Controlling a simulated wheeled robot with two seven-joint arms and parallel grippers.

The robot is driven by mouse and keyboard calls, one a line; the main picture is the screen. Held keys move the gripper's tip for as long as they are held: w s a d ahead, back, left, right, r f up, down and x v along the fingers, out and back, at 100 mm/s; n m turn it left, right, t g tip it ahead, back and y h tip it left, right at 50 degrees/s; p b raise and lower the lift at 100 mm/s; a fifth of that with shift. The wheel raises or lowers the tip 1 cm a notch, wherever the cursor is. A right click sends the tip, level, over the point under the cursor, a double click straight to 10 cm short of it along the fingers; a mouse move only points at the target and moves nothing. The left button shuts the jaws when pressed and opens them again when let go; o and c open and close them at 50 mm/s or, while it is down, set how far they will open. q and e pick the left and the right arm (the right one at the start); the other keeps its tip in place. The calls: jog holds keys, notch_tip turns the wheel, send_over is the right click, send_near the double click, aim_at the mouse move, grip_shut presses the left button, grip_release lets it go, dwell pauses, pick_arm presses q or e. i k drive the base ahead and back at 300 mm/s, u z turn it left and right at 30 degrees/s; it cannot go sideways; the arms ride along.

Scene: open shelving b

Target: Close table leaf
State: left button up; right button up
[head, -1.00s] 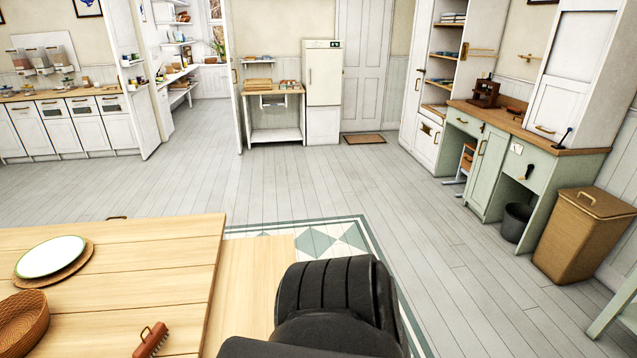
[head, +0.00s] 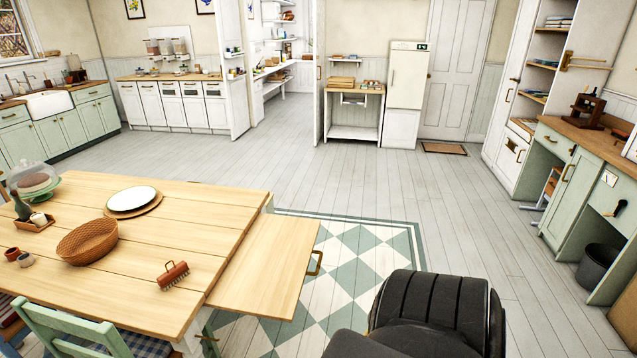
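The wooden table (head: 195,199) stands at the lower left in the head view. Its table leaf (head: 272,268) sticks out from the right end, flat and slightly lower than the main top. A brass handle (head: 314,263) is on the leaf's right edge. A dark, rounded part of my own body is at the bottom right, apart from the leaf. Neither my left nor my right gripper shows in this view.
A green chair (head: 75,330) stands at the table's near side. Floor right of the leaf, over the checked rug (head: 355,262), is clear.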

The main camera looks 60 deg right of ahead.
aim_at(264, 277)
jog(key=z, duration=1.9)
jog(key=i, duration=0.5)
jog(key=k, duration=0.6)
jog(key=u, duration=0.6)
jog(key=i, duration=1.3)
jog(key=z, duration=0.6)
